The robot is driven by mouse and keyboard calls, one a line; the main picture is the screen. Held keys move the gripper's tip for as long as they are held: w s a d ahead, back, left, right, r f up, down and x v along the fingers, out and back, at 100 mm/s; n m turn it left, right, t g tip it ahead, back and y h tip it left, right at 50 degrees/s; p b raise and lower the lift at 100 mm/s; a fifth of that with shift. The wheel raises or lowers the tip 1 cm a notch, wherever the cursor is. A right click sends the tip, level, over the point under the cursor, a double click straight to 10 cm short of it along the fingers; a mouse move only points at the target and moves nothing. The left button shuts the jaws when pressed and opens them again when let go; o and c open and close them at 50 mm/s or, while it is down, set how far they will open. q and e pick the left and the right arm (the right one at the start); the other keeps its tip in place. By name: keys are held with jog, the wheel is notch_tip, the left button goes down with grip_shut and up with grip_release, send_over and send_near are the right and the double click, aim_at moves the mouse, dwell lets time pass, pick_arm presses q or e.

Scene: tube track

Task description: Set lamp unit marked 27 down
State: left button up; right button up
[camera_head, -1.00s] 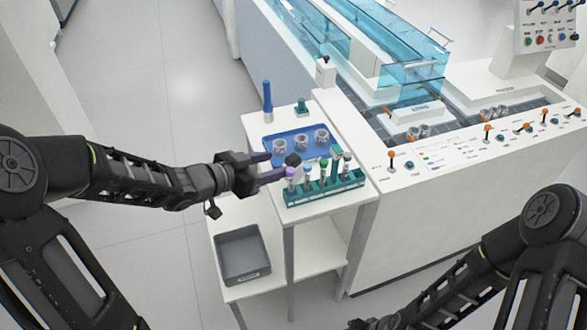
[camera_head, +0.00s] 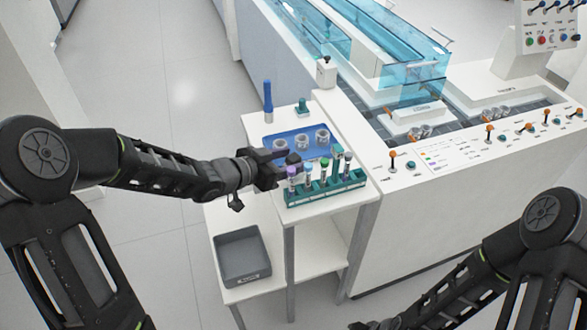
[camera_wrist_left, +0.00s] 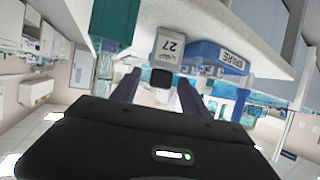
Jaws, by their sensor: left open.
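The lamp unit marked 27 (camera_wrist_left: 168,45) is a grey block with a dark end (camera_wrist_left: 161,78), and its label reads upside down in the left wrist view. The dark end lies between the two spread fingers of my left gripper (camera_wrist_left: 158,95), with gaps on both sides. In the head view my left gripper (camera_head: 290,160) is over the near left part of the white table, beside the teal tube rack. There the gripper hides most of the unit, so I cannot tell what it rests on. My right arm enters at the lower right, and its gripper is out of the frame.
The teal rack (camera_head: 325,190) holds several capped tubes close to my left gripper. Behind it is a blue tray (camera_head: 275,133) with ring-shaped parts. A grey bin (camera_head: 243,257) sits on the lower shelf. The white conveyor console (camera_head: 450,165) stands to the right.

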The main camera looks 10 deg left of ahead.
dwell(0.4)
pick_arm(q)
grip_shut()
dwell(0.4)
